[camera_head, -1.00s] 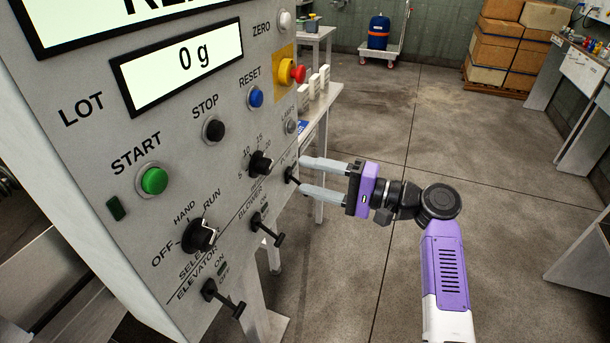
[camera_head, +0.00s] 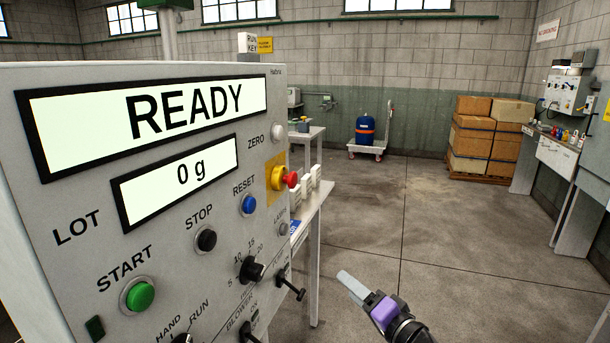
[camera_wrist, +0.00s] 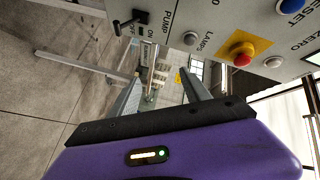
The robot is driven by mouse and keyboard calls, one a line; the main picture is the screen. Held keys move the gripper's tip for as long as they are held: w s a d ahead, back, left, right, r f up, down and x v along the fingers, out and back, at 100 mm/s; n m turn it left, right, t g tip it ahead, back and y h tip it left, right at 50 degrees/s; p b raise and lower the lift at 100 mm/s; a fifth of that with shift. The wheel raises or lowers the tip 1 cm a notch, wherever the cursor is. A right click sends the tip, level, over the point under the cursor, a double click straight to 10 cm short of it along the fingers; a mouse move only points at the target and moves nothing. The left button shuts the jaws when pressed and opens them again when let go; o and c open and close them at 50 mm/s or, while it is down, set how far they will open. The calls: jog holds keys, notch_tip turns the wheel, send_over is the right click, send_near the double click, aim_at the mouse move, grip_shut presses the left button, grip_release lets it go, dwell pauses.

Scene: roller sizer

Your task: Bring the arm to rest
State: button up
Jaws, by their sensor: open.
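My gripper (camera_wrist: 160,92) is open and empty in the wrist view, its two grey fingers apart with nothing between them. In the head view my gripper (camera_head: 354,286) is low, to the right of the control panel (camera_head: 60,190) and apart from it; only part of the hand shows and the rest of the arm is below the picture. The panel's upper display (camera_head: 150,112) reads READY and the lower display (camera_head: 178,180) reads 0 g.
The panel carries a green START button (camera_head: 140,295), a red and yellow stop knob (camera_head: 285,178) and projecting levers (camera_head: 290,285). A bench (camera_head: 312,205) stands behind it. Boxes (camera_head: 485,140) and a drum on a cart (camera_head: 365,130) stand far back. The floor to the right is clear.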

jog(key=s+d+f+t+h, duration=0.1)
jog(key=s+d+f+h, duration=0.15)
jog(key=s, duration=0.35)
jog(key=s+d+f+n+t+h, duration=0.1)
jog(key=s+d+f+h, duration=0.1)
jog(key=s+d+f, duration=0.3)
jog(key=s+d+t+h, duration=0.1)
jog(key=s+d+h, duration=0.15)
jog(key=s, duration=0.45)
jog(key=s+r+n+g, duration=0.1)
jog(key=s+n, duration=0.1)
jog(key=s, duration=1.5)
jog(key=s+r+n+g+h, duration=0.1)
jog(key=s+n+g, duration=0.1)
jog(key=s, duration=1.5)
jog(key=shift+s+a+n, duration=0.15)
jog(key=shift+a+n, duration=0.15)
jog(key=shift+n, duration=0.4)
jog(key=shift+r, duration=0.1)
